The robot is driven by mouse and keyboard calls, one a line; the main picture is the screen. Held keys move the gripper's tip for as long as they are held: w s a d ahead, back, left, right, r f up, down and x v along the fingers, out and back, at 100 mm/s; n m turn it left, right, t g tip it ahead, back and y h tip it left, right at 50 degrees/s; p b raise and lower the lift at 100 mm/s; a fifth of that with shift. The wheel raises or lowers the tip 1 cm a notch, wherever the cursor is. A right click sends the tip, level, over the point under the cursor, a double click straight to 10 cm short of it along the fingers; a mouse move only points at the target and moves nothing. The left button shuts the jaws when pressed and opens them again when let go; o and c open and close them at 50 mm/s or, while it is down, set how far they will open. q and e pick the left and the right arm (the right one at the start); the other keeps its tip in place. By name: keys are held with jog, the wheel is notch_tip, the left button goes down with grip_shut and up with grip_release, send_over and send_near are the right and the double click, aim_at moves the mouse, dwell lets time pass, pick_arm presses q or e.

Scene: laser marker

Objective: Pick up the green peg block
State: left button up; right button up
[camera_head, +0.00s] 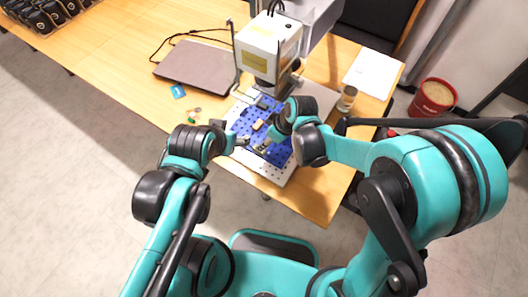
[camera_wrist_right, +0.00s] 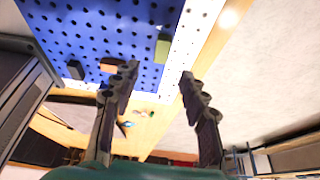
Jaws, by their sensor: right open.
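A blue pegboard (camera_wrist_right: 100,30) fills the upper left of the right wrist view; it also shows in the head view (camera_head: 247,122). An olive-green block (camera_wrist_right: 162,46) stands on it near its right edge. A tan block (camera_wrist_right: 112,64) and a dark block (camera_wrist_right: 75,70) stand farther left. My right gripper (camera_wrist_right: 158,78) is open and empty, its fingers apart below the green block in that view. In the head view my right gripper (camera_head: 272,139) is over the board. My left gripper (camera_head: 241,141) is at the board's left edge; its finger gap is too small to judge.
A white laser marker head (camera_head: 268,46) stands behind the board. A closed laptop (camera_head: 196,64) and blue card (camera_head: 178,91) lie to the left. A jar (camera_head: 347,98) and white paper (camera_head: 372,73) are on the right. The table's front edge is near; the left tabletop is mostly clear.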

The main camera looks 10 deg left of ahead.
jog(key=shift+s+a+f, duration=0.1)
jog(key=shift+a+f, duration=0.05)
jog(key=shift+f, duration=0.3)
jog(key=b+x, duration=0.1)
jog(key=x, duration=0.1)
jog(key=shift+a+f, duration=0.25)
jog(key=shift+f, duration=0.1)
jog(key=b+x, duration=0.3)
jog(key=x, duration=0.1)
jog(key=shift+a+f, duration=0.1)
jog(key=shift+f, duration=0.25)
jog(key=shift+r, duration=0.15)
jog(key=c, duration=1)
